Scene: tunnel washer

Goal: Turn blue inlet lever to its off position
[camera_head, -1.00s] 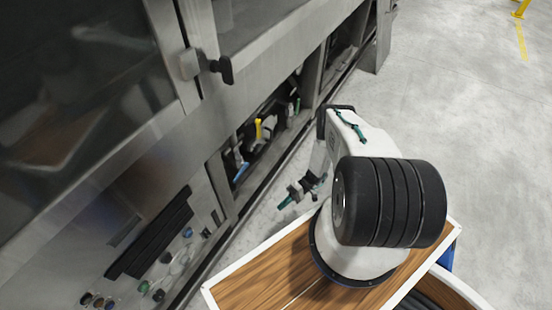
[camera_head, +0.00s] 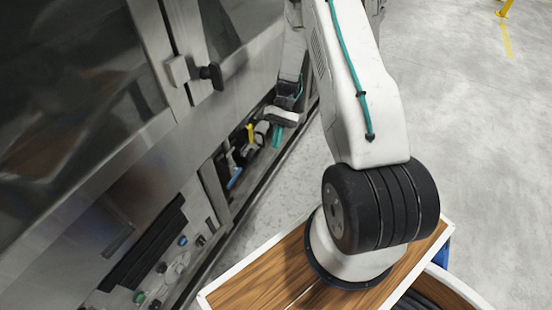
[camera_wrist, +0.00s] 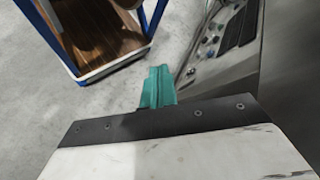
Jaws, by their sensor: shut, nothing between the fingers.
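The blue inlet lever (camera_head: 234,178) shows in the head view inside the low opening of the steel machine. It hangs slanted at the lower left of that opening. My gripper (camera_head: 277,137) is at the opening, up and to the right of the blue lever and apart from it in the picture. Its teal fingers also show in the wrist view (camera_wrist: 158,87), closed together with nothing between them. The wrist view does not show the blue lever.
A yellow lever (camera_head: 250,132) stands between the blue lever and my gripper. A door handle (camera_head: 211,75) juts out above the opening. A panel with several knobs (camera_head: 163,267) is at lower left. Clear floor (camera_head: 470,120) lies right.

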